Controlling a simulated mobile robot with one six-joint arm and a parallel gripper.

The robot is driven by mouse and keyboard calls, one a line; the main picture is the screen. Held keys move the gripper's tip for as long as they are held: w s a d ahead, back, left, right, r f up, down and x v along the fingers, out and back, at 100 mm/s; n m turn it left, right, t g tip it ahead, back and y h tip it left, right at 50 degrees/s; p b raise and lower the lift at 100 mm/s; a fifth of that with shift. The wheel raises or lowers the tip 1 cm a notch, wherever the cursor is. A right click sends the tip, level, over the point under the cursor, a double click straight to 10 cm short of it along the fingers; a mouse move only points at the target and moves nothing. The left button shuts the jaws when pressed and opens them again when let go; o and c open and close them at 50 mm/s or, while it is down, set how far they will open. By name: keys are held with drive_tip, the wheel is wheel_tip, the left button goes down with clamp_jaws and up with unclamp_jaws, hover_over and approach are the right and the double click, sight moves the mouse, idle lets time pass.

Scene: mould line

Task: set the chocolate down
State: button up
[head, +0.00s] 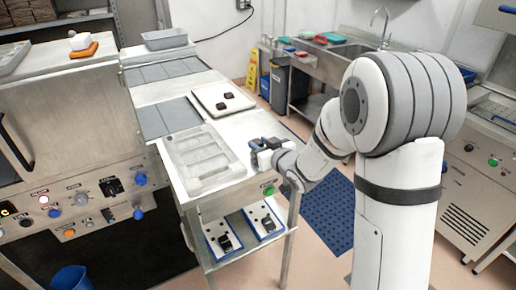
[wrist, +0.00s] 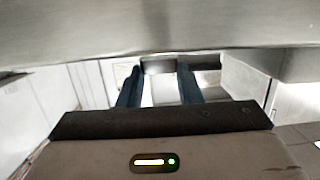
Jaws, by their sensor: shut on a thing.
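My gripper (head: 262,145) is at the right edge of the steel table, beside the clear mould (head: 205,158). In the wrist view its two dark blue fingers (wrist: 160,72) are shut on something. That is the chocolate, though it does not show clearly in either view. A grey patch lies between the fingertips, and I cannot tell whether it is the chocolate or background. A white tray (head: 208,103) lies on the table behind the mould, with two dark chocolates (head: 220,105) on it.
Grey panels (head: 168,118) lie left of the white tray, and a grey bin (head: 166,39) stands behind. A control panel (head: 85,205) is at the left. A shelf under the table holds two blue-edged devices (head: 222,238). A blue mat (head: 325,208) lies on the floor. A metal surface (wrist: 160,30) crosses the wrist view.

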drive_tip(key=shift+w+f, duration=0.15)
drive_tip(key=shift+f, duration=0.8)
drive_tip(key=o, duration=1)
drive_tip(key=shift+c, duration=0.2)
drive_tip(key=b+v, duration=0.1)
drive_tip(key=v, duration=1.1)
drive_tip(key=shift+b, duration=0.4)
